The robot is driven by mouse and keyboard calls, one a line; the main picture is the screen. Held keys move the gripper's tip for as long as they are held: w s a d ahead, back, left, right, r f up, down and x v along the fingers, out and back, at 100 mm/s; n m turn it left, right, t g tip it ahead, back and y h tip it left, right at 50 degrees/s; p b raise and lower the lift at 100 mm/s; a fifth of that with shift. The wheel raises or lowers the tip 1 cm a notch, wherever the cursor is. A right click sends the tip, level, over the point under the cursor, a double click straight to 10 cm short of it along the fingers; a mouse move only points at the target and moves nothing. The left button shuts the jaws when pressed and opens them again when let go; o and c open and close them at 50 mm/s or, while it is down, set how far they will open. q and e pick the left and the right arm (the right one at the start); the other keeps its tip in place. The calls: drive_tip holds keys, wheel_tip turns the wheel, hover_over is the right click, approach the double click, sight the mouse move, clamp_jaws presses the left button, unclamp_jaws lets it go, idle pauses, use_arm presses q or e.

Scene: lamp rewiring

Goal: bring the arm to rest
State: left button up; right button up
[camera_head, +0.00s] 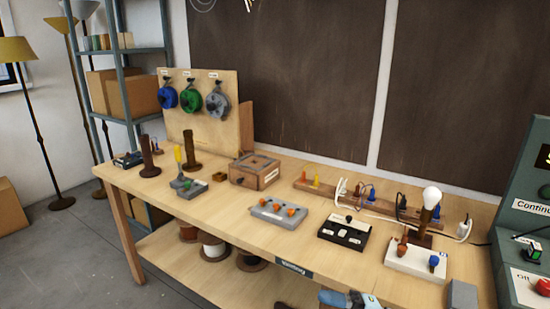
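Neither of my grippers can be made out in the head view. A blue and pale grey shape (346,299) is cut off by the bottom edge, below the front of the table; I cannot tell what it is. The wooden workbench (235,222) carries lamp parts. A white bulb (431,197) stands upright at the right above a white block (414,262) with brown and blue knobs. A black box (344,232) with white labels and a grey box (280,213) with orange knobs sit to its left.
A wooden box (254,171) and dark brown posts (149,157) stand farther left. Blue, green and grey coils (217,102) hang on a board (199,130). A green console (527,230) closes the right side. Spools (213,246) sit below the bench. The front-left benchtop has bare patches.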

drive_tip(key=s+d+f+m+t+h, duration=0.45)
drive_tip(key=s+f+m+h, duration=0.35)
drive_tip(key=f+m, duration=0.5)
drive_tip(key=s+d+f+m+t+h, duration=0.3)
drive_tip(key=s+d+f+m+h, duration=0.2)
drive_tip(key=s+f+m+h, duration=0.55)
wheel_tip(320, 180, up, 10)
drive_tip(key=w+m+y+p, duration=0.1)
drive_tip(key=m+y+p, duration=0.1)
drive_tip(key=p, duration=1.1)
drive_tip(key=shift+w+d+r, duration=0.15)
drive_tip(key=shift+w+d, duration=0.1)
drive_tip(key=shift+d, duration=0.05)
